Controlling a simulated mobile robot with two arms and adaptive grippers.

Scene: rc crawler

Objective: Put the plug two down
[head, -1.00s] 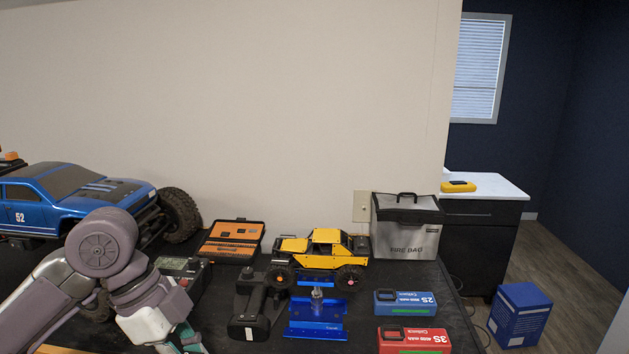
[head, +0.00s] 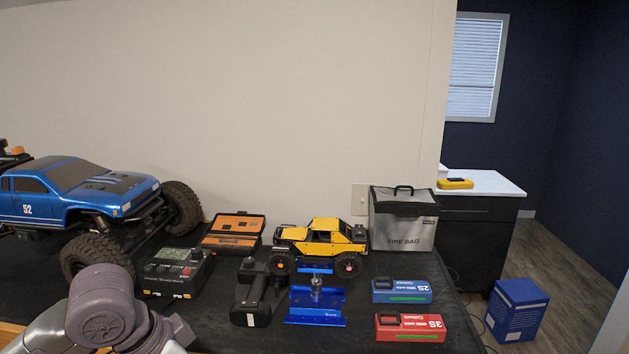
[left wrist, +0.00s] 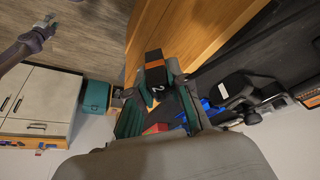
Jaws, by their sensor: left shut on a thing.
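Plug two, a black block with an orange band and a white "2" (left wrist: 155,72), shows in the left wrist view. My left gripper (left wrist: 158,88) is shut on it, with teal-padded fingers on both sides. The block is held near the wooden table edge; whether it touches anything I cannot tell. In the head view only my left arm's joint shows at the bottom left, with the gripper and block out of frame. My right gripper (left wrist: 46,26) shows small at the upper left of the left wrist view, over the floor; its opening is too small to judge.
The black table mat holds a charger (head: 176,273), a blue truck (head: 85,195), a dark controller (head: 255,291), a blue stand (head: 316,308), a yellow crawler (head: 325,241), a blue battery (head: 401,291), a red battery (head: 410,327) and a fire bag (head: 402,222).

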